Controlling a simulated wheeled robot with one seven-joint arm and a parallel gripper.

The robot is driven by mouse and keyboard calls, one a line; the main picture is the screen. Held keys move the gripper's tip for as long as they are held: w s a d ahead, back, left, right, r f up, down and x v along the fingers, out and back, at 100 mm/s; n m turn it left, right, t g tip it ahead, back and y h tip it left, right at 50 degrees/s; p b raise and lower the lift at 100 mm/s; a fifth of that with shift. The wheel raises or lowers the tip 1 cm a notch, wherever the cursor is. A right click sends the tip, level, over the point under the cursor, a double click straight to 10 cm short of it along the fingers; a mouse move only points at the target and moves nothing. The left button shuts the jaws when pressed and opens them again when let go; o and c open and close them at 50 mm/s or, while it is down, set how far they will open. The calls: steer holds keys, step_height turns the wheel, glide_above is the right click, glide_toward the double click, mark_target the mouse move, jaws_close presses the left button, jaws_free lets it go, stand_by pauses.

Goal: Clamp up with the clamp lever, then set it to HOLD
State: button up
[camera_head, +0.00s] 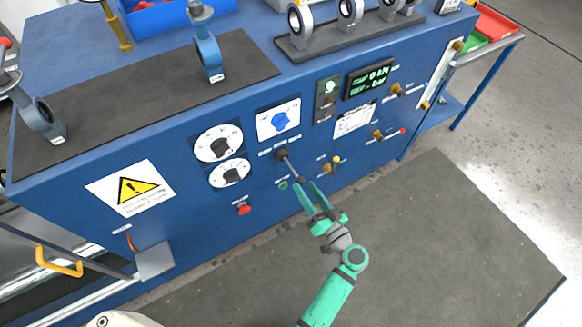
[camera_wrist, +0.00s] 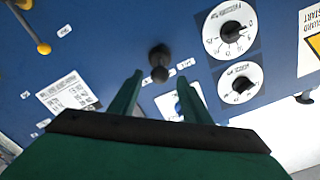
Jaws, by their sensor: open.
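A dark lever with a round black base (camera_head: 281,154) sticks out of the blue panel, its rod slanting down and right towards my gripper. Its label is too small to read, so I cannot confirm it is the clamp lever. In the wrist view the dark lever (camera_wrist: 159,63) is seen nearly end-on, just ahead of the fingertips. My gripper (camera_head: 305,186) is open, its two green fingers on either side of the lever's outer end. In the wrist view the gripper (camera_wrist: 160,80) shows nothing clasped; whether a finger touches the lever I cannot tell.
A blue knob (camera_head: 279,121) on a white plate is above the lever. Two white dials (camera_head: 218,143) are to the left. A red button (camera_head: 243,208) is lower left.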

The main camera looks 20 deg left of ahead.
mark_target(284, 158)
steer(key=x, duration=1)
steer(key=shift+w+a, duration=0.1)
steer(key=shift+a, duration=0.05)
steer(key=shift+c, duration=0.4)
jaws_close()
